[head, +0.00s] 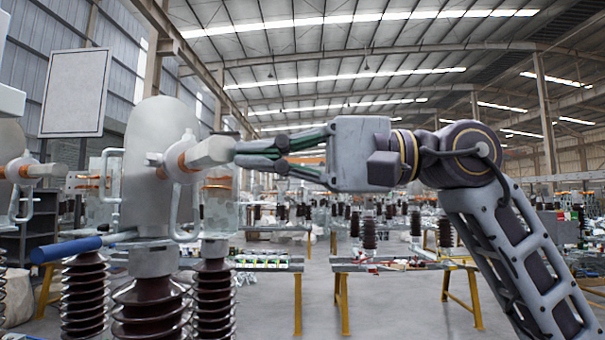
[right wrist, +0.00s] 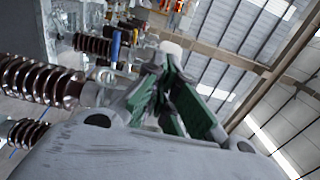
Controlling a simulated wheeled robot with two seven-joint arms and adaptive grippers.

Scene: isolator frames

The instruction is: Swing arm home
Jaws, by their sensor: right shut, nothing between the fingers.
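The isolator's swing arm, a pale grey bar with an orange collar (head: 185,160), sits at the left in the head view, in front of a rounded grey plate (head: 150,130). The bar's blunt end points right. My right gripper (head: 242,155) comes in from the right at the same height. Its fingers are shut and hold nothing. Their tips are at the bar's end; I cannot tell whether they touch it. In the right wrist view the shut green-padded fingers (right wrist: 165,85) point at a pale block (right wrist: 172,48). My left gripper is not in view.
Brown ribbed insulators (head: 152,310) stand under the isolator. A blue-handled lever (head: 65,248) sticks out at the lower left and also shows in the right wrist view (right wrist: 116,45). A table with yellow legs (head: 395,267) stands behind. The floor between the tables is open.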

